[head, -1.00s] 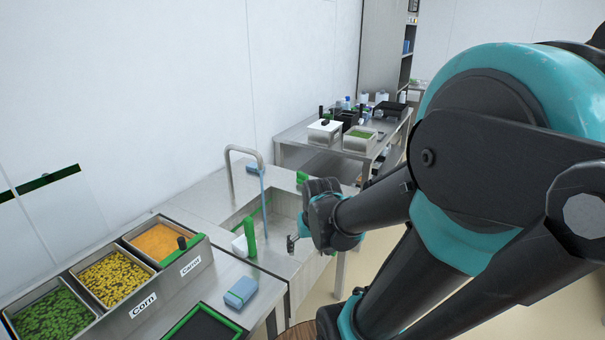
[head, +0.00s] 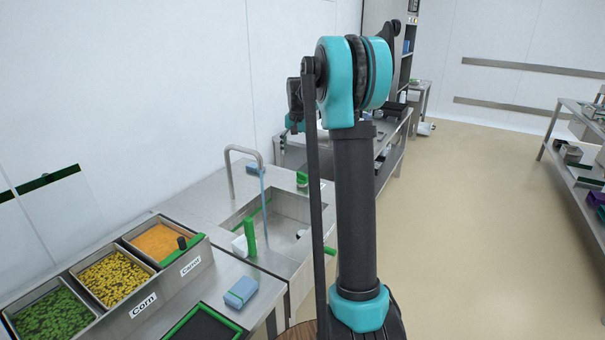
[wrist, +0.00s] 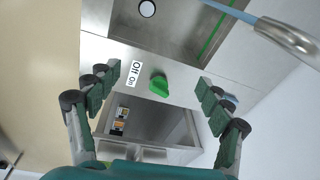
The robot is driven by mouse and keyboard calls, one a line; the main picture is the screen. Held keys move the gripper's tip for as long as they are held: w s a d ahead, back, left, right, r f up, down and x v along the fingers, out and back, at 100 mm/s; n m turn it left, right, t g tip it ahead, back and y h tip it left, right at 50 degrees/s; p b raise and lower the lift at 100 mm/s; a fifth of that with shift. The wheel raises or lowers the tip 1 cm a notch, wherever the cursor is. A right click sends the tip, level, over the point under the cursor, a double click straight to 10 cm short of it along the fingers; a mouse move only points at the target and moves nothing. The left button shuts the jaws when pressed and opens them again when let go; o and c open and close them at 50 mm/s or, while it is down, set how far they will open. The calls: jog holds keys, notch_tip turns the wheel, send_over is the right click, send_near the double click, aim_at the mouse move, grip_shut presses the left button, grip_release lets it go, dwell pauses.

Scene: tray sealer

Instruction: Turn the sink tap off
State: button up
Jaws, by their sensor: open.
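The steel tap (head: 230,168) arches over the sink (head: 250,206) in the head view. A blue stream of water (head: 263,195) runs from its spout, which also shows at the upper right of the wrist view (wrist: 288,37). In the wrist view a green knob (wrist: 159,86) sits on a steel panel beside an "Off On" label (wrist: 134,73). I cannot tell exactly which word the knob points to. My gripper (wrist: 158,78) is open and empty, its fingers on either side of the knob in the picture; no contact shows. In the head view its fingers are not clear.
Corn (head: 111,277) and carrot (head: 158,243) bins stand left of the sink. A green-handled item (head: 250,237) and a blue block (head: 241,291) are near the sink's front left. A side table (head: 392,149) stands behind my arm. Open floor (head: 470,230) lies right.

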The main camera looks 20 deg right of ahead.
jog(key=w+d+m+g, duration=0.1)
jog(key=w+d+m, duration=0.25)
jog(key=w, duration=0.85)
jog(key=m, duration=0.2)
send_over(303, 173)
jog(key=shift+g, duration=0.4)
jog(key=f, duration=1.8)
jog(key=shift+s+a+f, duration=0.1)
jog(key=shift+s+a, duration=0.05)
jog(key=shift+s, duration=0.05)
jog(key=shift+c, duration=0.6)
jog(key=c, duration=1)
